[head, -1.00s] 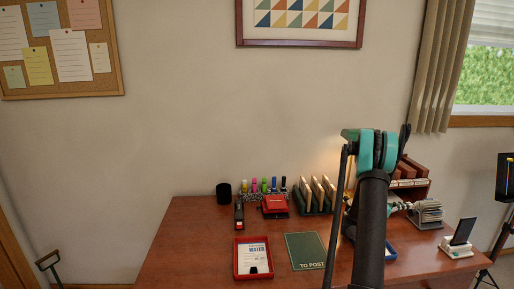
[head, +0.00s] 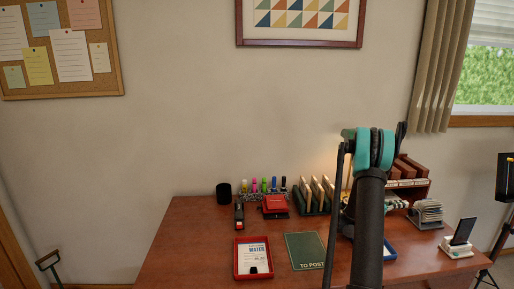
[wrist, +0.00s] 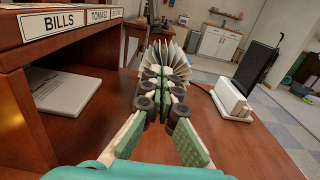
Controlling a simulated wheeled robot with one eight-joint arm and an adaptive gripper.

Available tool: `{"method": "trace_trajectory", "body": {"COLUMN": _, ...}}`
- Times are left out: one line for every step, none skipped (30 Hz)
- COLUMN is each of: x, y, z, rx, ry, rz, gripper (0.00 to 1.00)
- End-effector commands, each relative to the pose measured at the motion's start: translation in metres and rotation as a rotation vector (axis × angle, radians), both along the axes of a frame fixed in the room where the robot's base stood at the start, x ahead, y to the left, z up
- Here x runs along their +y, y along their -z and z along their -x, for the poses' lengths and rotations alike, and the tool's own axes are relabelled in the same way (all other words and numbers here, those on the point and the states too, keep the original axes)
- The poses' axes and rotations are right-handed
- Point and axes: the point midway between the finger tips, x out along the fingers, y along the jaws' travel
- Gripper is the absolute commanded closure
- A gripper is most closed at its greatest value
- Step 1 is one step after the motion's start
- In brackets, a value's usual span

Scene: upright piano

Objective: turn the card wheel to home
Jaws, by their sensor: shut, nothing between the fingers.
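The card wheel (head: 428,212) stands on the right part of the desk, a fan of pale cards. In the wrist view the card wheel (wrist: 172,60) is straight ahead, beyond the fingertips, its cards fanned out. My gripper (wrist: 160,74) is shut and empty, its fingertips close together just before the cards. I cannot tell whether they touch the cards. In the head view my gripper (head: 400,204) is small and partly hidden behind my arm, to the left of the wheel. Any home mark on the wheel is too small to make out.
A wooden letter sorter (wrist: 60,45) labelled BILLS stands close on the left. A phone on a white stand (wrist: 235,100) is to the right of the wheel. A red tray (head: 240,273), a green TO POST mat (head: 303,250) and a file rack (head: 316,197) are further left.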

Motion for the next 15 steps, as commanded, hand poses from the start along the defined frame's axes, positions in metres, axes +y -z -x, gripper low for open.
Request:
{"method": "trace_trajectory", "body": {"x": 0.006, "y": 0.0, "z": 0.0, "rx": 0.0, "ry": -0.001, "rz": 0.0, "gripper": 1.0}}
{"method": "trace_trajectory", "body": {"x": 0.009, "y": 0.0, "z": 0.001, "rx": 0.0, "ry": -0.001, "rz": 0.0, "gripper": 1.0}}
{"method": "trace_trajectory", "body": {"x": 0.014, "y": 0.0, "z": 0.001, "rx": 0.0, "ry": -0.001, "rz": 0.0, "gripper": 1.0}}
{"method": "trace_trajectory", "body": {"x": 0.017, "y": 0.0, "z": 0.001, "rx": 0.0, "ry": -0.001, "rz": 0.0, "gripper": 1.0}}
{"method": "trace_trajectory", "body": {"x": 0.021, "y": 0.0, "z": 0.001, "rx": 0.0, "ry": -0.002, "rz": 0.0, "gripper": 1.0}}
{"method": "trace_trajectory", "body": {"x": 0.025, "y": 0.0, "z": 0.002, "rx": 0.0, "ry": -0.002, "rz": 0.0, "gripper": 1.0}}
{"method": "trace_trajectory", "body": {"x": 0.028, "y": 0.0, "z": 0.002, "rx": 0.0, "ry": -0.001, "rz": 0.0, "gripper": 1.0}}
{"method": "trace_trajectory", "body": {"x": 0.031, "y": 0.0, "z": 0.003, "rx": 0.0, "ry": 0.0, "rz": 0.0, "gripper": 1.0}}
{"method": "trace_trajectory", "body": {"x": 0.035, "y": 0.0, "z": 0.003, "rx": 0.0, "ry": -0.001, "rz": 0.0, "gripper": 1.0}}
{"method": "trace_trajectory", "body": {"x": 0.038, "y": 0.0, "z": 0.003, "rx": 0.0, "ry": -0.001, "rz": 0.0, "gripper": 1.0}}
{"method": "trace_trajectory", "body": {"x": 0.04, "y": 0.0, "z": 0.003, "rx": 0.0, "ry": -0.001, "rz": 0.0, "gripper": 1.0}}
{"method": "trace_trajectory", "body": {"x": 0.042, "y": 0.0, "z": 0.003, "rx": 0.0, "ry": -0.001, "rz": 0.0, "gripper": 1.0}}
{"method": "trace_trajectory", "body": {"x": 0.042, "y": 0.0, "z": 0.004, "rx": 0.0, "ry": 0.0, "rz": 0.0, "gripper": 1.0}}
{"method": "trace_trajectory", "body": {"x": 0.042, "y": 0.0, "z": 0.004, "rx": 0.0, "ry": 0.0, "rz": 0.0, "gripper": 1.0}}
{"method": "trace_trajectory", "body": {"x": 0.042, "y": 0.0, "z": 0.004, "rx": 0.0, "ry": 0.001, "rz": 0.0, "gripper": 1.0}}
